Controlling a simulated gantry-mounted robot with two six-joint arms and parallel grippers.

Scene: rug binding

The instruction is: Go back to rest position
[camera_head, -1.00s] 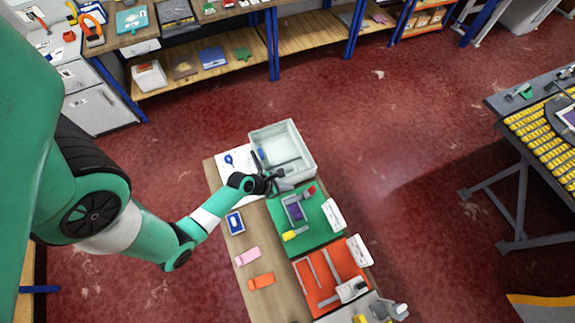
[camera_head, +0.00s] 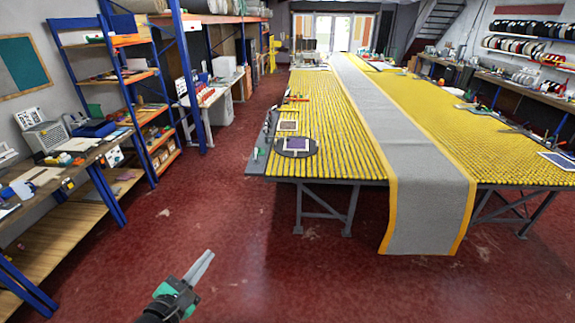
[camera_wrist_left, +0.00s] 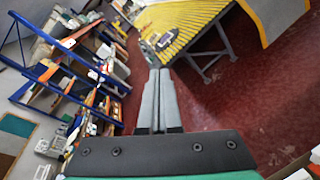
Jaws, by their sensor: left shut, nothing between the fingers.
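My left gripper (camera_head: 200,268) shows at the bottom of the head view, out over the red floor, with its grey fingers together and pointing up and right. In the left wrist view the two long grey fingers (camera_wrist_left: 158,100) lie side by side with nothing between them. The gripper is clear of the tables and touches nothing that I can see. Most of my left arm is out of the head view. My right gripper is in neither current view.
A long yellow slatted table (camera_head: 330,110) carries a grey runner with orange edges (camera_head: 432,185) that hangs over its near end. A workbench (camera_head: 75,160) and blue-framed shelves (camera_head: 125,90) stand on the left. The red floor (camera_head: 260,220) between them is clear.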

